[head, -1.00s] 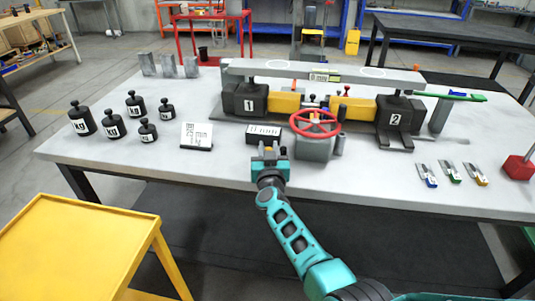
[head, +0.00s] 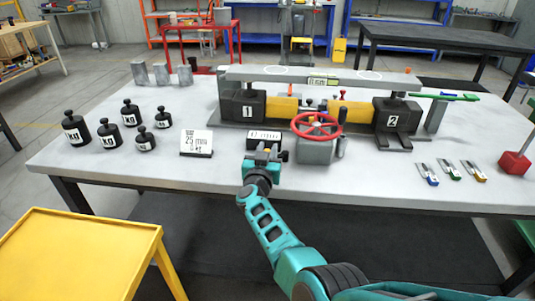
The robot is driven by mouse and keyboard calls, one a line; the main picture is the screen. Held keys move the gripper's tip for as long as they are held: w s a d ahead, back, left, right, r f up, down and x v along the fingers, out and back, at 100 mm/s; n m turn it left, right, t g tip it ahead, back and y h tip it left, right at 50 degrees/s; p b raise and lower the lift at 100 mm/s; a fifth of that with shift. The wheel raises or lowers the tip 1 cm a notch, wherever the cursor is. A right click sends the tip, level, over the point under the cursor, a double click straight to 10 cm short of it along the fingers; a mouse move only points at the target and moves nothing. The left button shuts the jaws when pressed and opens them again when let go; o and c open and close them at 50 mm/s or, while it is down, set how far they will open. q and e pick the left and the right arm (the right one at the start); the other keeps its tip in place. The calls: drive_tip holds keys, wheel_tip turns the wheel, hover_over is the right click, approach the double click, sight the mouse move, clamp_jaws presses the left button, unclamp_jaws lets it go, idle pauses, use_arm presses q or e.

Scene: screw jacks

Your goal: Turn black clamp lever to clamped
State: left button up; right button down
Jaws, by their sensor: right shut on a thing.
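The screw-jack rig stands across the table, with black jacks marked 1 (head: 243,105) and 2 (head: 398,116) under a grey beam. A red handwheel (head: 316,124) sits on a grey gearbox (head: 315,151) in front. My right gripper (head: 264,154) is left of the gearbox, just in front of a small black display (head: 264,139). It is shut on a small dark part, apparently the black clamp lever. The fingers largely hide that part, so its angle cannot be read. My left gripper is not in view.
A card (head: 196,142) reading 25 mm stands left of the display. Several black weights (head: 108,134) stand at the left. Small colored-tab pieces (head: 450,171) and a red block (head: 514,164) lie at the right. A yellow stand (head: 80,250) is at the lower left.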

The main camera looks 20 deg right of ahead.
drive_tip(key=shift+w+d+r+m+h+b, duration=0.15)
drive_tip(key=shift+w+d+m+h+b, duration=0.15)
drive_tip(key=shift+h+b, duration=0.2)
drive_tip(key=shift+a, duration=0.1)
drive_tip(key=shift+r+g+h, duration=0.1)
drive_tip(key=shift+g+h, duration=0.2)
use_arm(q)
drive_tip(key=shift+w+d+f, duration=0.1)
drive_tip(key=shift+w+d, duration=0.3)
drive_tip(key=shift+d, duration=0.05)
use_arm(e)
drive_tip(key=c, duration=1)
unclamp_jaws()
drive_tip(key=shift+a, duration=0.1)
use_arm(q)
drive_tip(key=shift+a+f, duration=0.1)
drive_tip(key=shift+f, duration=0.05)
use_arm(e)
drive_tip(key=shift+a, duration=0.1)
